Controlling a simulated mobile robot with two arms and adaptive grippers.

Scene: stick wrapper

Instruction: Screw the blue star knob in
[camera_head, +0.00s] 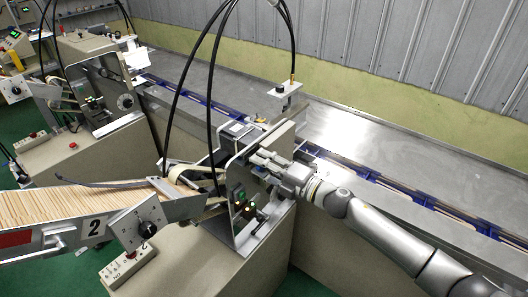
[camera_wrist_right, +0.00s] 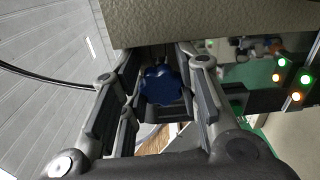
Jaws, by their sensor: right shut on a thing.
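The blue star knob (camera_wrist_right: 162,86) shows in the right wrist view, in the middle between my fingers, just under the edge of a beige machine panel. My right gripper (camera_wrist_right: 160,92) is shut on the knob, with a finger on either side of it. In the head view my right gripper (camera_head: 264,163) reaches in from the right against the side of the wrapper machine (camera_head: 262,152). The knob is hidden there behind the gripper and the housing. My left gripper is in neither view.
A chute full of wooden sticks (camera_head: 75,208), marked 2, runs in from the left. A second wrapper machine (camera_head: 95,85) stands at the back left. Black cables (camera_head: 212,80) arch above the machine. A metal conveyor (camera_head: 340,130) with a blue rail runs behind. Lit green and orange buttons (camera_wrist_right: 297,88) show at the right.

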